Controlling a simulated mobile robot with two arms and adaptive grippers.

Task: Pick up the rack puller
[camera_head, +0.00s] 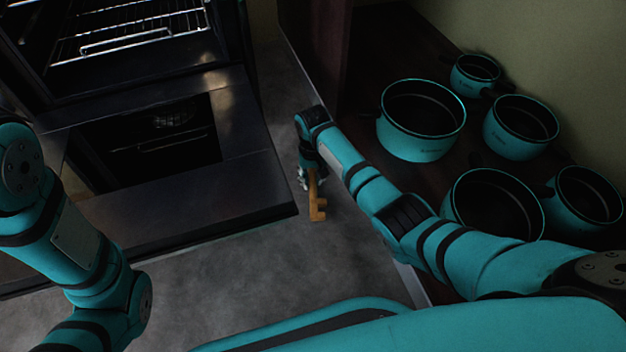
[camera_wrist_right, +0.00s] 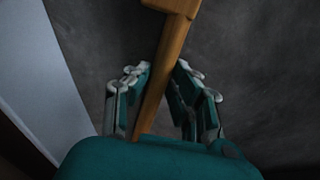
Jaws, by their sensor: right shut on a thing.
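The rack puller (camera_head: 316,205) is a wooden stick with a wider, notched end. My right gripper (camera_head: 309,178) is shut on it, between the open oven door and the counter. In the head view the puller hangs down from the fingers in front of the grey floor. In the right wrist view the puller (camera_wrist_right: 168,65) runs between the two fingers of the right gripper (camera_wrist_right: 163,80), its wide end at the top edge and cut off. Its other end is hidden behind the teal gripper body. My left arm shows at the left, but its gripper is out of the picture.
An oven with its door (camera_head: 200,200) folded down stands at the left, a wire rack (camera_head: 130,38) inside. A dark counter (camera_head: 400,40) at the right holds several teal pots (camera_head: 415,145). A narrow strip of floor (camera_head: 270,250) between them is clear.

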